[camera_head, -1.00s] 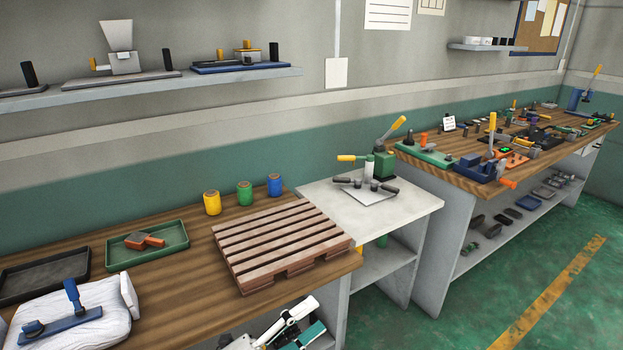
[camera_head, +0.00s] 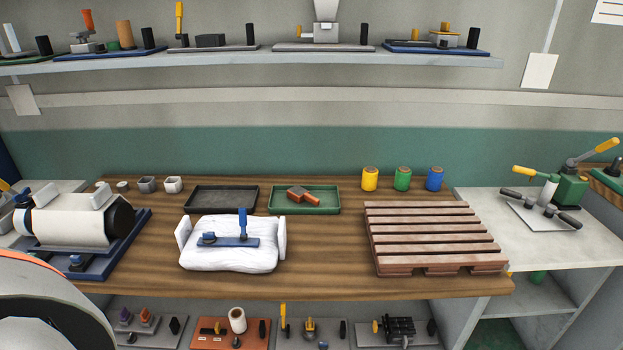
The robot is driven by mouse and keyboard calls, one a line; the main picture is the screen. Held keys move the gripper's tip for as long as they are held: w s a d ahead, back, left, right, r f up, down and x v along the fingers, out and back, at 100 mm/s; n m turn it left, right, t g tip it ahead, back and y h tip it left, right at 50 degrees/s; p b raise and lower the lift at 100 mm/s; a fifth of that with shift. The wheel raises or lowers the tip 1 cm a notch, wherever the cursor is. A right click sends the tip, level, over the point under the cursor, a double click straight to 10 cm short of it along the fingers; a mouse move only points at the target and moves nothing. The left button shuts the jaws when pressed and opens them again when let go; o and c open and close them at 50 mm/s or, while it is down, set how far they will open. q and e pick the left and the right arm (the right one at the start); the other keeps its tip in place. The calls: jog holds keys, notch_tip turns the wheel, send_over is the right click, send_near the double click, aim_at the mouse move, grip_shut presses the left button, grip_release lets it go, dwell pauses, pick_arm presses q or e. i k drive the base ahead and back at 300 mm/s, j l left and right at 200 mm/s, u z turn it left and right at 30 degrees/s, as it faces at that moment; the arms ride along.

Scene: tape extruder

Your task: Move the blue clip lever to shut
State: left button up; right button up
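A blue clip (camera_head: 232,241) lies flat on a white cushion-like pad (camera_head: 230,260) with raised sides, on the wooden bench left of centre. Its blue lever (camera_head: 242,223) stands upright near the right part of the blue base. A small dark blue knob (camera_head: 208,238) sits at the base's left end. Neither of my grippers shows in the head view.
The wooden bench (camera_head: 330,265) also holds a black tray (camera_head: 215,208), a green tray (camera_head: 325,205) with an orange-brown piece, a slatted wooden pallet (camera_head: 430,240) and a white-roll machine (camera_head: 70,222). Bare wood lies between pad and pallet.

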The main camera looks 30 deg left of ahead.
aim_at(243, 212)
jog(key=u, duration=1.4)
jog(key=i+j+z, duration=0.3)
jog(key=z, duration=0.2)
jog(key=i+j+z, duration=0.25)
jog(key=j+z, duration=0.25)
jog(key=k+u, duration=0.25)
jog(key=i+z, duration=0.2)
jog(key=i+l, duration=0.05)
